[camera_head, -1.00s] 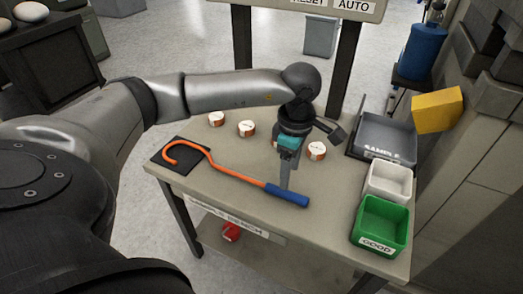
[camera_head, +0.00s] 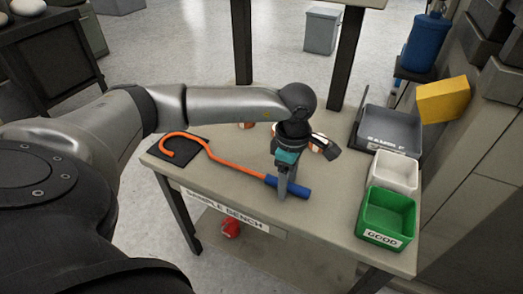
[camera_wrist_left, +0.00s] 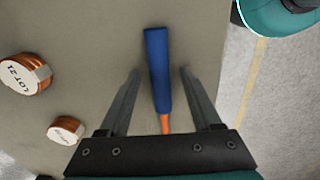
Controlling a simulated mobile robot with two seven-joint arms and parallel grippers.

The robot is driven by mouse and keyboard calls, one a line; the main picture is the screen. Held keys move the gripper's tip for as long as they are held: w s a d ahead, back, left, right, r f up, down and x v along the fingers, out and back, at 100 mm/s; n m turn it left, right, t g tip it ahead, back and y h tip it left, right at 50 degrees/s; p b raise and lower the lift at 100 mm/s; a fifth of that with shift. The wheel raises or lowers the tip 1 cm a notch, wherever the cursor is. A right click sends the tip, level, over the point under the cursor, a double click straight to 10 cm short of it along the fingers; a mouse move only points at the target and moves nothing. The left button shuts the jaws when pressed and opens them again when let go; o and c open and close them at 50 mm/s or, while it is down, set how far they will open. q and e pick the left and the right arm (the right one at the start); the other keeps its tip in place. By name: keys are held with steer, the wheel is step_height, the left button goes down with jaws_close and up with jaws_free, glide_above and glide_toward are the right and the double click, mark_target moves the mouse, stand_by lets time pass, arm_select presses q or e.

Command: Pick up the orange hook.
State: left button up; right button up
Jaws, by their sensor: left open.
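The orange hook (camera_head: 223,160) lies on the sample bench, its curved end on a black mat (camera_head: 163,151) at the left and its blue handle (camera_head: 299,190) toward the front middle. My left gripper (camera_head: 283,193) points down over the handle in the head view. In the left wrist view the blue handle (camera_wrist_left: 158,70) lies between the two spread fingers of the left gripper (camera_wrist_left: 157,75), with a short orange part below it. The jaws are open and nothing is held. Whether the fingertips touch the bench cannot be told. My right gripper is out of view.
Copper coils stand behind the gripper, partly hidden; two labelled coils (camera_wrist_left: 25,74) (camera_wrist_left: 66,130) show in the left wrist view. A grey sample tray (camera_head: 388,131), a white bin (camera_head: 394,172) and a green bin (camera_head: 387,215) line the bench's right side.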

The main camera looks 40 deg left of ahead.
arm_select(q)
jaws_close()
stand_by(0.6)
